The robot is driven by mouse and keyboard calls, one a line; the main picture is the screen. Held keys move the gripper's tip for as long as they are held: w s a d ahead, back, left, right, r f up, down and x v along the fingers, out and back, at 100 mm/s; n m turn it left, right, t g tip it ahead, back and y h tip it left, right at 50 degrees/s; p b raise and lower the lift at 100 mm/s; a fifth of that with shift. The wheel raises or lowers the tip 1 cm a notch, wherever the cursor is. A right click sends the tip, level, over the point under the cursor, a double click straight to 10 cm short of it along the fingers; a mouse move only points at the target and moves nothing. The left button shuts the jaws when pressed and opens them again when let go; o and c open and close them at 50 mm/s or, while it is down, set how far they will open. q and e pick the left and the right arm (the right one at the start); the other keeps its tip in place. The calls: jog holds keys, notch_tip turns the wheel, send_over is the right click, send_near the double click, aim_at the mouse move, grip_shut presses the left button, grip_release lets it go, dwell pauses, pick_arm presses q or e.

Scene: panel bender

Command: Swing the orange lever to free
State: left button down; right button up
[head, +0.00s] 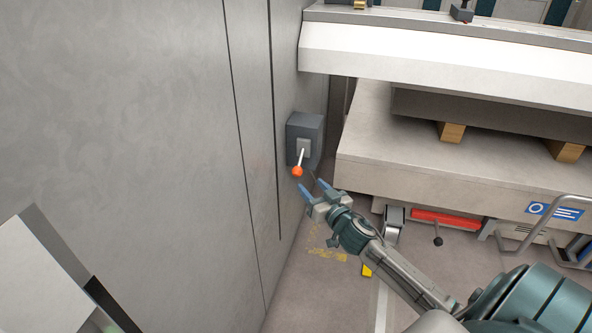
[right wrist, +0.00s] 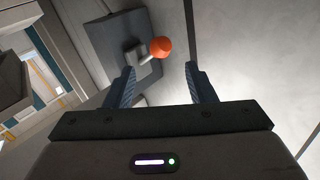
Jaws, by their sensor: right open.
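The lever (head: 301,157) is a short pale rod with an orange ball knob (head: 297,171). It sticks out of a dark grey box (head: 305,131) on the side of the tall grey panel, with the knob hanging low in the head view. My right gripper (head: 312,188) is open and empty just below the knob, its blue fingers pointing up at it. In the right wrist view the knob (right wrist: 160,47) lies beyond the fingertips (right wrist: 160,70), between them in the picture and nearer the left one. I see no contact. My left gripper is not in view.
The tall grey panel (head: 170,120) fills the left side. A pale machine bed (head: 420,150) with wooden blocks (head: 452,131) stands to the right. A red bar (head: 445,219) and a metal tube frame (head: 545,222) sit below it. Some floor (head: 325,285) is free beneath my right gripper.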

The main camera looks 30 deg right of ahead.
aim_at(300, 174)
jog(key=w, duration=0.3)
jog(key=w+p, duration=0.1)
jog(key=w, duration=0.2)
jog(key=w+p, duration=0.1)
jog(key=w, duration=0.2)
jog(key=shift+w+d, duration=0.15)
jog(key=shift+d, duration=0.15)
jog(key=shift+p, duration=0.3)
grip_shut()
